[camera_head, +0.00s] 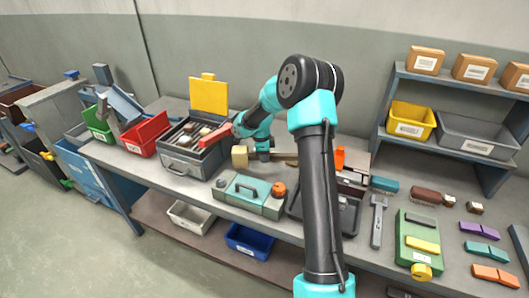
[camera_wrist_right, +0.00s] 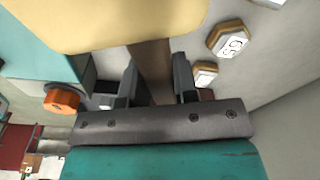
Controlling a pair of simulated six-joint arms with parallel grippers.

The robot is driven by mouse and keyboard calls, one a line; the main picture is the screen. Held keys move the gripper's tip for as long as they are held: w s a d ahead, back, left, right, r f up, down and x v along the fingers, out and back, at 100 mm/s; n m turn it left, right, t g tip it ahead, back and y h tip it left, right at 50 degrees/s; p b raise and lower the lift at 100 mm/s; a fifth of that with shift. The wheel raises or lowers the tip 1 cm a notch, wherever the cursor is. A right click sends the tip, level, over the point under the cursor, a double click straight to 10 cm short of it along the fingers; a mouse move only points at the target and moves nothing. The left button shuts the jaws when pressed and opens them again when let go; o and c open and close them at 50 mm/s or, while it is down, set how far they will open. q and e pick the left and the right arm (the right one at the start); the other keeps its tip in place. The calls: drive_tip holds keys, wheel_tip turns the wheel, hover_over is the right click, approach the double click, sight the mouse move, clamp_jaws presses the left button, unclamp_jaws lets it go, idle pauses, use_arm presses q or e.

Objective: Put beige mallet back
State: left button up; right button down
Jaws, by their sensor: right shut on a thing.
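The beige mallet shows its block head (camera_head: 240,157) and brown handle (camera_head: 284,157) over the bench in the head view. My right gripper (camera_head: 263,155) is at the handle, just right of the head. In the right wrist view, the large beige head (camera_wrist_right: 110,22) fills the top, and the brown handle (camera_wrist_right: 150,68) runs down between the two fingers of my right gripper (camera_wrist_right: 155,85). The gripper is shut on the handle. Whether the mallet touches the bench cannot be told. My left gripper is not in view.
A teal box (camera_head: 248,196) with an orange knob (camera_head: 278,189) stands in front of the mallet. A grey toolbox (camera_head: 186,165) with a raised yellow panel (camera_head: 209,95) stands to the left. A grey hammer (camera_head: 378,222) lies right of my arm. Labelled hexagonal pieces (camera_wrist_right: 229,39) show in the wrist view.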

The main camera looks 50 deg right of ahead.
drive_tip(key=shift+f, duration=1.75)
drive_tip(key=shift+f, duration=0.6)
drive_tip(key=c, duration=0.8)
unclamp_jaws()
wheel_tip(320, 180, up, 17)
drive_tip(key=w+a, duration=0.1)
drive_tip(key=shift+w+a+r, duration=0.15)
drive_tip(key=shift+w+a, duration=0.05)
drive_tip(key=shift+w, duration=0.05)
